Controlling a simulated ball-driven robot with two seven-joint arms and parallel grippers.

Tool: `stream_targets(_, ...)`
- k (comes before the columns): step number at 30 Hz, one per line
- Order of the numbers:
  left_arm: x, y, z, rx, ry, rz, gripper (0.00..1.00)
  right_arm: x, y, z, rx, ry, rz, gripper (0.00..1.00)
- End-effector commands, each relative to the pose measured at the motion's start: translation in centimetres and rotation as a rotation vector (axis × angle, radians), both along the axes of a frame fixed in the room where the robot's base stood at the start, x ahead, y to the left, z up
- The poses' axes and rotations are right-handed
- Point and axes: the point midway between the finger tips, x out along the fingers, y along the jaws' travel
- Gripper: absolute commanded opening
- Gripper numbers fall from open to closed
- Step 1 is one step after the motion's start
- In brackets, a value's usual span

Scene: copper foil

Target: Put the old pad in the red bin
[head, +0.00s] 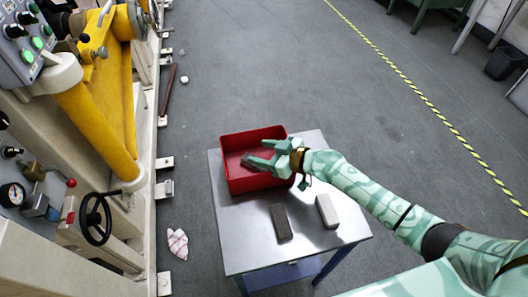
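The red bin (228,177) stands on the back left part of a metal-topped table. My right gripper (257,154) is over the bin, its fingers spread apart. A small dark brownish piece (246,159) shows by the fingertips inside the bin's outline. It may be a pad, but the fingers partly hide it. A dark grey-brown pad (281,222) lies on the table in front of the bin. A light grey pad (327,211) lies to its right. I cannot tell from looks alone which is the old pad. My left gripper is not in view.
The metal table (249,248) has bare room at its front and right edges. A machine with a yellow arm (101,130) and a black handwheel (96,218) stands at left. A crumpled cloth (177,243) and a brown bar (169,89) lie on the floor.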

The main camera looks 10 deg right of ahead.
Motion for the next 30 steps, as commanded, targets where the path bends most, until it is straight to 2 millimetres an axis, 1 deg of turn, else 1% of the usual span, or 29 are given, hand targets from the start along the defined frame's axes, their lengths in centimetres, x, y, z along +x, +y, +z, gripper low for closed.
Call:
stream_targets(1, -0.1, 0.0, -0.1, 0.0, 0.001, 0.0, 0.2, -0.7, 0.0, -1.4, -0.017, 0.02, 0.009, 0.54)
stream_targets(6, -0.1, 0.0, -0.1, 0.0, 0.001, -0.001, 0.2, -0.8, 0.0, -1.5, -0.019, 0.022, 0.011, 0.54)
stream_targets(10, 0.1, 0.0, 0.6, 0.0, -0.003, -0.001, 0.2, -0.8, 0.1, -0.8, -0.02, 0.02, 0.013, 0.54)
stream_targets(13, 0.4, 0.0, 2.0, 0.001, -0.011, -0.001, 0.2, -0.9, 0.0, 0.6, -0.019, 0.019, 0.012, 0.54)
stream_targets(14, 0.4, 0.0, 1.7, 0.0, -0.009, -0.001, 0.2, -1.4, -0.7, 0.4, -0.022, 0.019, 0.011, 0.54)
stream_targets(18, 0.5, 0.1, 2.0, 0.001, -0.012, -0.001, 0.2, -3.7, -3.2, 1.9, -0.02, 0.016, 0.009, 0.54)
stream_targets(22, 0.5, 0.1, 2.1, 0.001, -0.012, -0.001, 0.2, -5.7, -5.2, 3.2, -0.017, 0.014, 0.008, 0.54)
stream_targets(27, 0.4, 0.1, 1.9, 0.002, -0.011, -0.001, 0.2, -7.6, -7.0, 4.4, -0.012, 0.012, 0.006, 0.54)
stream_targets(30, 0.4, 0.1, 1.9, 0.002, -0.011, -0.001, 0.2, -8.1, -7.6, 4.9, -0.011, 0.011, 0.005, 0.54)
